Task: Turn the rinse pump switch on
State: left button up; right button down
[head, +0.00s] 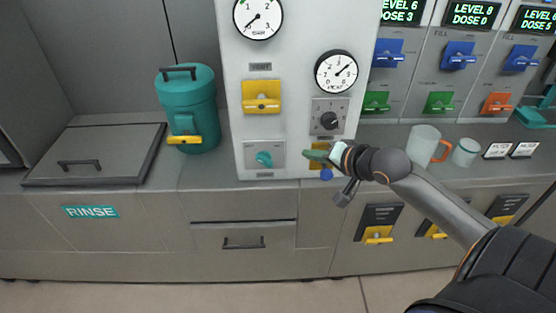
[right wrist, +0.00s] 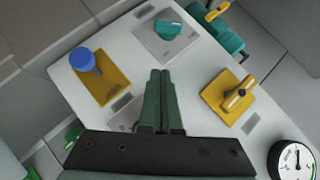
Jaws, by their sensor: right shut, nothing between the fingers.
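A teal rotary switch (head: 264,159) sits on a grey square plate low on the left of the white panel (head: 291,100). Its label is too small to read, so I cannot tell if it is the rinse pump switch. It also shows near the top of the right wrist view (right wrist: 170,29), its handle lying across the plate. My right gripper (head: 308,155) is shut and empty, its green fingers in front of the panel to the right of the teal switch. In the right wrist view the fingertips (right wrist: 161,75) point towards the switch, apart from it. My left gripper is out of view.
A blue knob (right wrist: 82,60) on a yellow plate (right wrist: 105,85) is beside my fingers. A yellow lever (head: 261,103), a black dial (head: 329,121) and two gauges are above. A teal canister (head: 187,110) stands left; a mug (head: 424,145) stands right.

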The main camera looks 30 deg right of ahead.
send_near(270, 159)
jog(key=w+d, duration=0.2)
jog(key=w, duration=0.1)
jog(key=shift+w+a+f+b, duration=0.3)
jog(key=shift+w+a+f, duration=0.35)
jog(key=shift+w+f, duration=0.15)
jog(key=shift+w+a+f, duration=0.25)
jog(key=shift+a+f, duration=0.25)
jog(key=shift+f, duration=0.15)
